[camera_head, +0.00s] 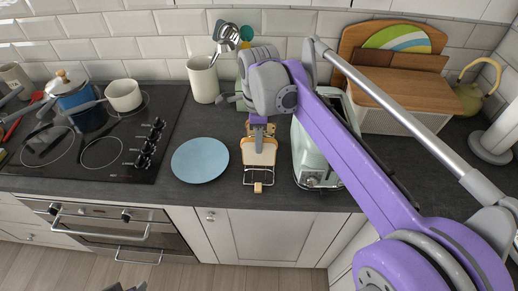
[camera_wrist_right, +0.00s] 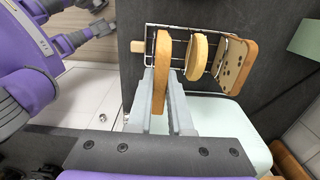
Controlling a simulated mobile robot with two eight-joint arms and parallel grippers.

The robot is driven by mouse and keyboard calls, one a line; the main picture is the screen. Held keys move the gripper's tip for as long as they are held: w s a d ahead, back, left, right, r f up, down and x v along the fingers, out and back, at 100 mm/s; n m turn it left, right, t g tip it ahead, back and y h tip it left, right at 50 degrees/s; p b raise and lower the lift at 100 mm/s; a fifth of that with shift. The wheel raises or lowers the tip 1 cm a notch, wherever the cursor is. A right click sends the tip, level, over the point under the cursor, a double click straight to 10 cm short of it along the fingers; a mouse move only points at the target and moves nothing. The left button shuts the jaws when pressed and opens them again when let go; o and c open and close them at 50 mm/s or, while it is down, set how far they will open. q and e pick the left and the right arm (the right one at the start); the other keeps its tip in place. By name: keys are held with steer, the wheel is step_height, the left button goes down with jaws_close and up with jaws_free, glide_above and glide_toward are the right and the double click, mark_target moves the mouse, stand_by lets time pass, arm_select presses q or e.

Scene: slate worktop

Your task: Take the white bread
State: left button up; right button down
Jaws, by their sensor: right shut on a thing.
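A pale slice of bread with a tan crust, the white bread (camera_head: 259,156), stands upright at the near end of a wire toast rack (camera_head: 248,178). It also shows edge-on in the right wrist view (camera_wrist_right: 162,65). My right gripper (camera_head: 261,130) reaches down from above, its fingers (camera_wrist_right: 162,90) on both sides of this slice, shut on it. The slice is still within the rack's wires. Behind it stand another pale slice (camera_wrist_right: 198,55) and a brown speckled slice (camera_wrist_right: 235,65). A grey part of my left arm (camera_head: 135,287) barely shows at the bottom edge; its fingers are unclear.
A blue plate (camera_head: 200,160) lies left of the rack, with bare worktop between. A pale green toaster (camera_head: 318,160) stands close on the right. Behind are a utensil crock (camera_head: 203,80) and a bread bin (camera_head: 390,110). The hob (camera_head: 100,135) is far left.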

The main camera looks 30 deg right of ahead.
step_height(320, 180, up, 5)
steer(key=shift+f+p, duration=0.2)
steer(key=shift+p, duration=0.1)
arm_select(q)
steer(key=w+r+p, duration=0.3)
steer(key=r+p, duration=0.1)
steer(key=r, duration=0.3)
steer(key=shift+w+r+t+p, duration=0.3)
steer(key=shift+w+t, duration=0.05)
steer(key=shift+t, duration=0.05)
arm_select(e)
step_height(320, 180, up, 9)
steer(key=shift+w+f, duration=0.15)
steer(key=shift+f, duration=0.05)
